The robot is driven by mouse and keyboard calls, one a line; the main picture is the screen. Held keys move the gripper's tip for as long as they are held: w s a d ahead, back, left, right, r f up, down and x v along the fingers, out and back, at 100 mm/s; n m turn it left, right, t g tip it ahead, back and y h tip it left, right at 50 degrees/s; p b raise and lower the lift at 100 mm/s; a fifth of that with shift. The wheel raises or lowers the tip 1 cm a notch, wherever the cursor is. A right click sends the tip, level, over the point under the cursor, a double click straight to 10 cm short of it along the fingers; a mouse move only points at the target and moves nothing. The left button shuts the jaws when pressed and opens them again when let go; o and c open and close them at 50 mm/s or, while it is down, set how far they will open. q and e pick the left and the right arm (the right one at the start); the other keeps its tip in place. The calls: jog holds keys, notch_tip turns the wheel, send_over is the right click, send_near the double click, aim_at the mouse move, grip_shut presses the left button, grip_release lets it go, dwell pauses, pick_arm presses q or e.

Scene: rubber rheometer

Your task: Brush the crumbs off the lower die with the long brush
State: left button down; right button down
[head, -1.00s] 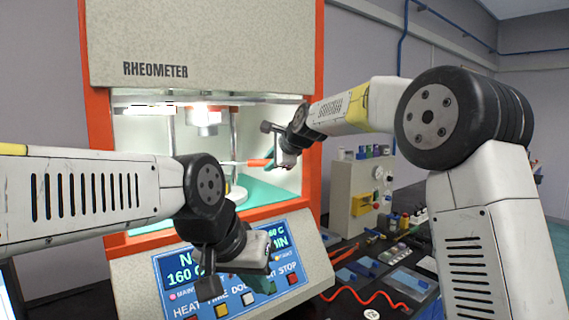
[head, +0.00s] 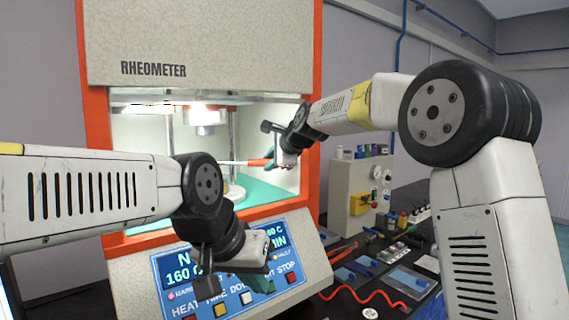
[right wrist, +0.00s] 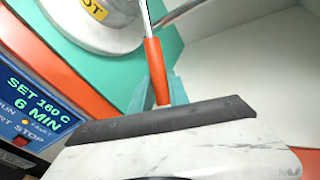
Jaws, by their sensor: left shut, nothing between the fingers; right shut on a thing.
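The long brush has an orange handle (head: 261,162) and a thin silver shaft (head: 236,162). My right gripper (head: 281,160) is shut on the handle in the right part of the lit chamber. The shaft points left, roughly level, above the lower die (head: 236,192), a pale round block on the teal chamber floor. In the right wrist view the handle (right wrist: 156,70) rises from the gripper, and the shaft passes close beside a round metal plate with a yellow label (right wrist: 95,10). The bristles and any crumbs cannot be made out. My left gripper (head: 252,278) is shut and empty before the control panel.
The orange chamber frame (head: 312,170) borders the opening on the right. The upper die (head: 204,116) hangs above. The control panel (head: 180,270) slopes below the chamber. A dark bench at the right holds a beige box (head: 350,195), tools and a red coiled cord (head: 365,298).

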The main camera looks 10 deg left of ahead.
jog(key=shift+w+a, duration=0.3)
jog(key=shift+a, duration=0.05)
jog(key=shift+w+d, duration=0.4)
jog(key=shift+w, duration=0.05)
jog(key=shift+s+d, duration=1)
jog(key=shift+d, duration=0.1)
dwell(0.5)
